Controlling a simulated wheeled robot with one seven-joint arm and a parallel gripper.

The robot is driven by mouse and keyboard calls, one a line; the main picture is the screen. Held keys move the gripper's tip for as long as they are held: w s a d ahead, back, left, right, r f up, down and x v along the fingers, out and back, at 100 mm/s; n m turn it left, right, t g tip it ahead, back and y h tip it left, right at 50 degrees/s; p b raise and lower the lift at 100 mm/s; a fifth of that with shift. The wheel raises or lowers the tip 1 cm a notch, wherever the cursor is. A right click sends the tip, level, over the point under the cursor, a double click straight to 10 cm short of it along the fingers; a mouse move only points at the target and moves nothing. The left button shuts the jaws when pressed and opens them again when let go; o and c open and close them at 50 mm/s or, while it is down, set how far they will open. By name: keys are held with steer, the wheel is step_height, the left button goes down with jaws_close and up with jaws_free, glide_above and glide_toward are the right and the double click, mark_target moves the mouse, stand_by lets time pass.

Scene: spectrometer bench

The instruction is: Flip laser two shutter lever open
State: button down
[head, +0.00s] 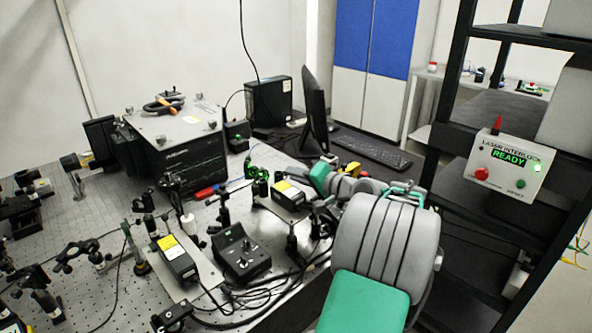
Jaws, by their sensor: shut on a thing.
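Two black laser boxes with yellow labels stand on light plates. One laser box (287,195) is at the centre, next to the end of my arm. The other laser box (176,260) is nearer and further left. I cannot read which is laser two. My gripper (314,204) shows as a small dark shape at the end of my grey and green arm, close to the right end of the centre laser box. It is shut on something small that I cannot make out. The shutter lever and its position are too small or hidden to tell.
A black control box (240,254) with knobs stands between the laser boxes, with cables around it. Several optics posts stand close by. A large black spectrometer (178,145) is at the back left. A monitor (315,100) and keyboard (372,147) are behind. The interlock panel (506,160) reads READY.

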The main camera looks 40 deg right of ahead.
steer(key=c, duration=1.4)
jaws_free()
steer(key=shift+c, duration=0.2)
steer(key=shift+s, duration=0.1)
steer(key=b+v, duration=0.1)
steer(key=v, duration=0.6)
steer(key=shift+s, duration=0.35)
